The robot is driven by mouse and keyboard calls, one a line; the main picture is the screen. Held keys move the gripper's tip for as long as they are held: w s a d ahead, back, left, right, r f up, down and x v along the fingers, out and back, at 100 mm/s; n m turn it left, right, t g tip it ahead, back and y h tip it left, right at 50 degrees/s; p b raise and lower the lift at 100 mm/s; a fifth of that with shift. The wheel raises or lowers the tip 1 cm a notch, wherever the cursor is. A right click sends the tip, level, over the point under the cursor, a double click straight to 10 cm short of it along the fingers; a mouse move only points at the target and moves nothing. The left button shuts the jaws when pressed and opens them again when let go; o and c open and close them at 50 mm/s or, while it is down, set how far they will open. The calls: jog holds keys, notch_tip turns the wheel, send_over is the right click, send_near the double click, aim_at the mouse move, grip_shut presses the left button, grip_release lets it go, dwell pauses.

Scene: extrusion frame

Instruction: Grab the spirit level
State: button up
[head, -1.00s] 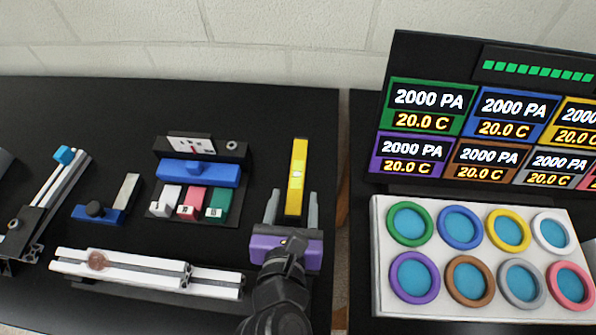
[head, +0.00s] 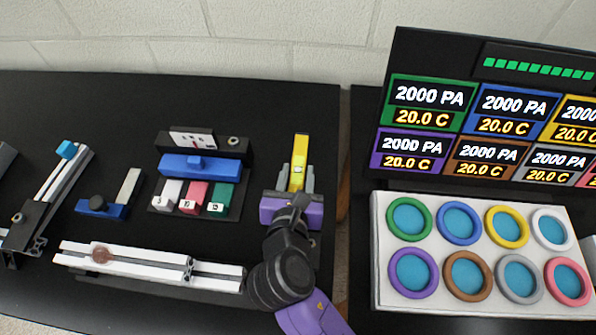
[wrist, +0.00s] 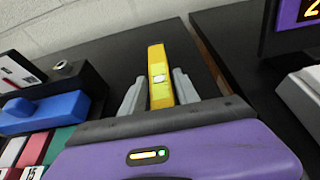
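The spirit level (head: 301,146) is a yellow bar with a pale vial in its middle. It lies on the black table near the right edge in the head view, pointing away from me. It also shows in the wrist view (wrist: 156,56). My gripper (head: 297,174) is purple with two grey fingers. In the wrist view, my gripper (wrist: 160,80) is open, with one finger on each side of the level's near part and a narrow gap on both sides. The near end of the level is hidden behind the gripper body.
A black stand with a blue block (head: 200,166) and white, red and green blocks is to the left. White extrusion rails (head: 150,268) lie in front. A panel with coloured rings (head: 485,225) stands right, across a gap between tables.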

grip_shut()
jog(key=shift+r, duration=0.15)
